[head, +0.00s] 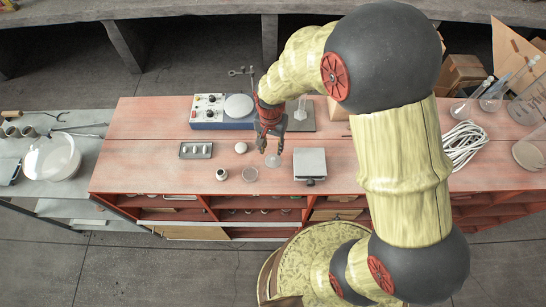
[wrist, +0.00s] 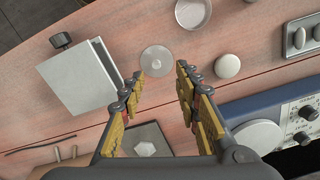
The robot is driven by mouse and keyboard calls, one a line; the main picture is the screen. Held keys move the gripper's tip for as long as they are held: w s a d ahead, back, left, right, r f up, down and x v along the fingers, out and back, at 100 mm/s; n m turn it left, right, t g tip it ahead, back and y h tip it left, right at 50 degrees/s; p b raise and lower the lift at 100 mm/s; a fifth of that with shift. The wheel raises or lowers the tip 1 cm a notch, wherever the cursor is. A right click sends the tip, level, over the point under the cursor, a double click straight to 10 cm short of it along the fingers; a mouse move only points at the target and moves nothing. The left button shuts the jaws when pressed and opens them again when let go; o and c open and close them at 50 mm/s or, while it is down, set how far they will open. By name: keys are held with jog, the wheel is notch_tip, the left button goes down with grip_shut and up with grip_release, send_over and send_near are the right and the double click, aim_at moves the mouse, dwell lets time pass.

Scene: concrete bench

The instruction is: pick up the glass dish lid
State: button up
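The glass dish lid (head: 273,161) is a clear, thin disc lying flat on the reddish wooden bench top. In the wrist view the lid (wrist: 156,61) shows as a translucent round with a small pale spot at its middle. My gripper (head: 270,147) points down over the bench close to the lid. In the wrist view my gripper (wrist: 161,75) is open, its two yellow-padded fingers apart with nothing between them. I cannot tell the exact height gap.
A shallow round dish (head: 250,174) and a white round knob-like piece (head: 241,147) lie left of the lid. A square-plated device (head: 310,162) stands close on its right. Behind are a blue control unit (head: 222,112) and a dark plate (head: 302,118). A metal tray (head: 196,150) lies left.

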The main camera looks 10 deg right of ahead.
aim_at(273, 158)
jog(key=f, duration=0.4)
jog(key=f+b, duration=0.1)
jog(key=f, duration=0.2)
jog(key=shift+s+d, duration=0.1)
jog(key=shift+d, duration=0.2)
jog(key=shift+c, duration=0.7)
grip_shut()
